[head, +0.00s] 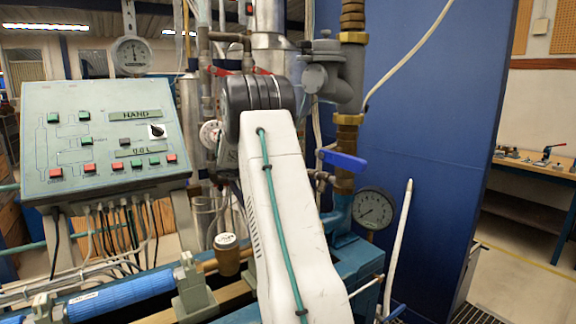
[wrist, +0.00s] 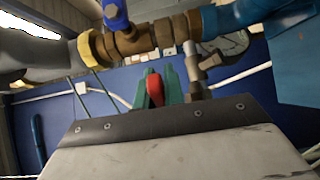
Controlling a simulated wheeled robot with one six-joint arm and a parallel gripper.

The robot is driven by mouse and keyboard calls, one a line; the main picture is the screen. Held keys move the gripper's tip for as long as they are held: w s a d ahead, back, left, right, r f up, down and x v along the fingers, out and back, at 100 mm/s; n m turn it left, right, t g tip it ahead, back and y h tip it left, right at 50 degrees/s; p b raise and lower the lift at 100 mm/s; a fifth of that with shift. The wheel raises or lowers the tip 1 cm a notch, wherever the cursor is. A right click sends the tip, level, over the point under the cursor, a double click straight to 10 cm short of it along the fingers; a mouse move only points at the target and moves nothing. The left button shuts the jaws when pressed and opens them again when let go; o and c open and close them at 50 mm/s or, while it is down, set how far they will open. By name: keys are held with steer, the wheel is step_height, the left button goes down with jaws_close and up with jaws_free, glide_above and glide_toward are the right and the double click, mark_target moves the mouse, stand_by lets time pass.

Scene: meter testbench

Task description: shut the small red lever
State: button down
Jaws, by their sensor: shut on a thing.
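The small red lever (wrist: 155,90) shows in the wrist view as a rounded red handle, just beyond the dark front edge of my gripper. My gripper (wrist: 157,88) has green fingers, one on each side of the lever, and is shut on it. A metal fitting stands right beside the fingers, to their right. In the head view my white arm blocks the middle of the scene, and my fingers and their hold on the lever are hidden there.
A blue lever (head: 343,160) sits on the brass pipe right of my arm; it also shows in the wrist view (wrist: 115,14). A round gauge (head: 373,208) is lower right. A control panel (head: 105,138) stands left. Pipes crowd closely around my gripper.

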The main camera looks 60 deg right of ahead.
steer(key=shift+w+a, duration=0.1)
steer(key=shift+w, duration=0.15)
steer(key=c, duration=1.5)
jaws_free()
